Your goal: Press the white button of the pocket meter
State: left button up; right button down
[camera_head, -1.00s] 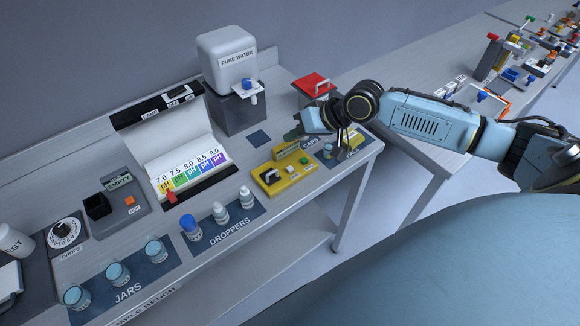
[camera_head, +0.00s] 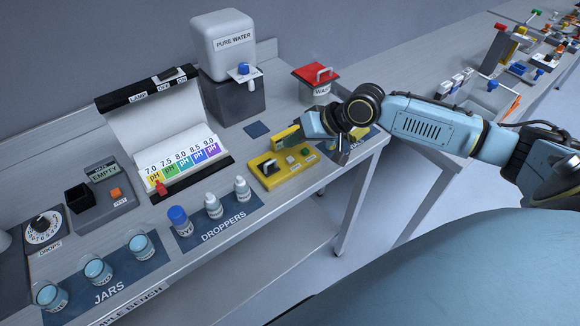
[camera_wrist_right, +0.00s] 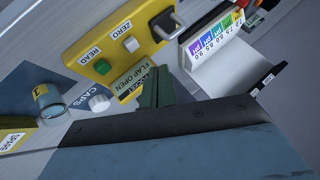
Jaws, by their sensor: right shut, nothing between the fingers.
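The pocket meter (camera_head: 284,174) is a yellow box lying on the bench, with a black flap part, a white button (camera_head: 290,159) and a green button (camera_head: 304,152). In the right wrist view the white button (camera_wrist_right: 131,44) sits beside the label ZERO and the green button (camera_wrist_right: 103,67) beside READ. The display (camera_wrist_right: 131,83) reads FLAP OPEN. My right gripper (camera_wrist_right: 158,88) is shut and empty, with its green fingers just beside the display and apart from the white button. In the head view the right gripper (camera_head: 297,137) is at the meter's far side. My left gripper is not in view.
A pH colour chart stand (camera_head: 182,167) is left of the meter. A droppers mat (camera_head: 222,229) with several bottles lies in front. A red-lidded waste jar (camera_head: 317,82) and a pure water dispenser (camera_head: 228,75) stand behind. A caps mat (camera_wrist_right: 70,85) lies beside the meter.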

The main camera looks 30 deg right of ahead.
aim_at(286, 158)
notch_tip(286, 158, down, 3)
jog(key=shift+r, duration=0.2)
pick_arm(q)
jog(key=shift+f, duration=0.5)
pick_arm(e)
jog(key=shift+f, duration=0.15)
dwell(1.3)
jog(key=shift+f, duration=0.3)
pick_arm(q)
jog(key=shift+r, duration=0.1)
